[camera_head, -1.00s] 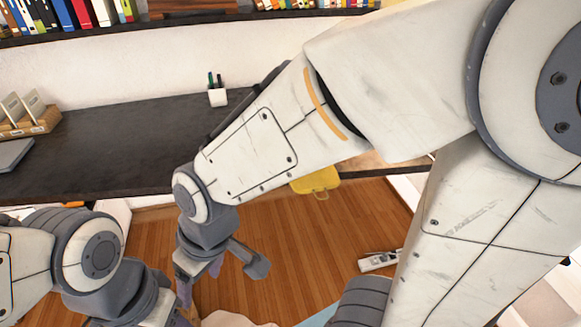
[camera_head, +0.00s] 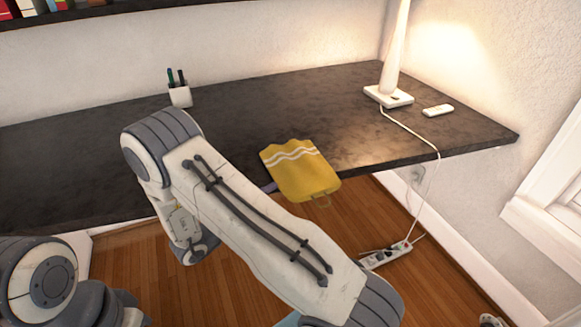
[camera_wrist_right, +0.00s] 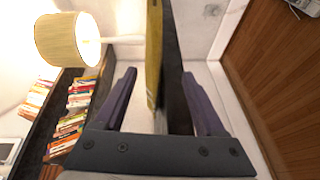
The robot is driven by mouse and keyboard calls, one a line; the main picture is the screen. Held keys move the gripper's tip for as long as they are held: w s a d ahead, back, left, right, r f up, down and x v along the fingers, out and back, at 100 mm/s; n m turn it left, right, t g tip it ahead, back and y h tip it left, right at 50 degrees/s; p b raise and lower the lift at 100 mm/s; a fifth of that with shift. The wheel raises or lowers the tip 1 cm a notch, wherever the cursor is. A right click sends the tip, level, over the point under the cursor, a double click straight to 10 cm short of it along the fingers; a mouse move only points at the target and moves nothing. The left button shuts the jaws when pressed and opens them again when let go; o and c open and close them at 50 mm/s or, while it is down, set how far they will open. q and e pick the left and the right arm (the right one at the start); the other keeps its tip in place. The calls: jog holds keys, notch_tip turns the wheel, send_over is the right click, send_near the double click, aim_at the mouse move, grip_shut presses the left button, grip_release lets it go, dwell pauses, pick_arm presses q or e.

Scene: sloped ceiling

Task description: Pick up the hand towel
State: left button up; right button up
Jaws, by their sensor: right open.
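The hand towel (camera_head: 302,172) is yellow with white wavy stripes. It lies at the front edge of the dark desk, its loop end reaching past the edge. In the right wrist view it shows edge-on as a yellow strip (camera_wrist_right: 154,50). My right gripper (camera_wrist_right: 158,85) is open, with the towel and the dark desk edge between its two purple fingers in the picture. No contact can be made out. In the head view my right arm hides most of this gripper; only a purple bit (camera_head: 268,187) shows by the towel's left side. My left gripper is out of view.
The desk (camera_head: 235,115) holds a white pen cup (camera_head: 180,96), a lamp (camera_head: 392,70) and a small white remote-like thing (camera_head: 438,110). The lamp's cord hangs to a power strip (camera_head: 385,254) on the wooden floor. Desk space around the towel is clear.

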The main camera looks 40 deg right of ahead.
aim_at(282, 192)
jog(key=shift+g+h, duration=0.5)
jog(key=d, duration=0.4)
jog(key=shift+s+d+r, duration=0.1)
jog(key=shift+s+r, duration=0.05)
jog(key=shift+s, duration=0.2)
jog(key=d, duration=0.6)
jog(key=shift+w+d, duration=0.25)
jog(key=shift+w, duration=0.05)
grip_shut()
